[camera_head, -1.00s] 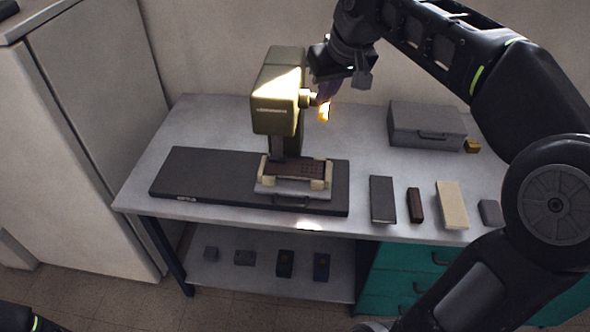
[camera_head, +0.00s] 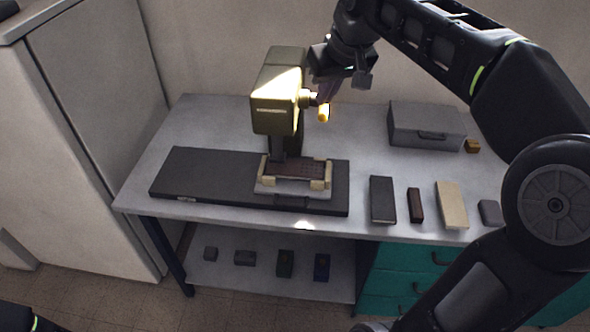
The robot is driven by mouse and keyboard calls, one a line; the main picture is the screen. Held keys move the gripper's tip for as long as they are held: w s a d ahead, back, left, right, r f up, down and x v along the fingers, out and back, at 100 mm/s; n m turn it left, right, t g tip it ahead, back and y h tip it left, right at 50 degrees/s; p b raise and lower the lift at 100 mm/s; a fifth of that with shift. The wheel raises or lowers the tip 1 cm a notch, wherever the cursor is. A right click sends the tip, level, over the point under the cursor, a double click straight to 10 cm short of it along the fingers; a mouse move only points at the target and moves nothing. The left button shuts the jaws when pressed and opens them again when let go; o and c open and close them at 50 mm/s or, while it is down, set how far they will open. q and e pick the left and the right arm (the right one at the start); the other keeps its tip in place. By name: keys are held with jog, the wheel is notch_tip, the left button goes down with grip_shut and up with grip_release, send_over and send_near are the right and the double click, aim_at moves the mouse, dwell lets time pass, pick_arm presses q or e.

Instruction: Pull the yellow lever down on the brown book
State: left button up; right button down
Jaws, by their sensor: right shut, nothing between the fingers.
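An olive press machine (camera_head: 276,105) stands on the grey table. Its yellow lever (camera_head: 323,113) shows at the right side of the head, by a round hub. A brown book (camera_head: 297,170) lies in a pale holder (camera_head: 292,187) under the press head. My right gripper (camera_head: 320,95) is shut with nothing between its fingers, close above the yellow lever. I cannot tell whether it touches the lever. Of my left arm only a small dark part shows at the bottom left corner; its gripper is out of view.
A dark base board (camera_head: 205,178) lies under the press. A grey case (camera_head: 427,126) stands at the back right, with a small yellow-brown block (camera_head: 472,146) beside it. Dark, brown and cream covers (camera_head: 452,204) lie at the front right. Several small blocks sit on the shelf below.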

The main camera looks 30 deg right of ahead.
aim_at(326, 113)
jog(key=shift+f, duration=0.2)
dwell(0.3)
jog(key=shift+f+b, duration=0.8)
jog(key=shift+s+a+f+b, duration=0.15)
jog(key=shift+s+f+b, duration=0.05)
jog(key=shift+f+b, duration=0.5)
jog(key=shift+s+a+f+b, duration=0.15)
jog(key=shift+s+f+b, duration=0.05)
jog(key=shift+f+b, duration=0.5)
jog(key=shift+s+a+f+b, duration=0.1)
jog(key=shift+f+b, duration=0.55)
jog(key=shift+f, duration=0.05)
jog(key=shift+s+a+f+b, duration=0.1)
jog(key=shift+f+b, duration=0.55)
jog(key=shift+f, duration=0.05)
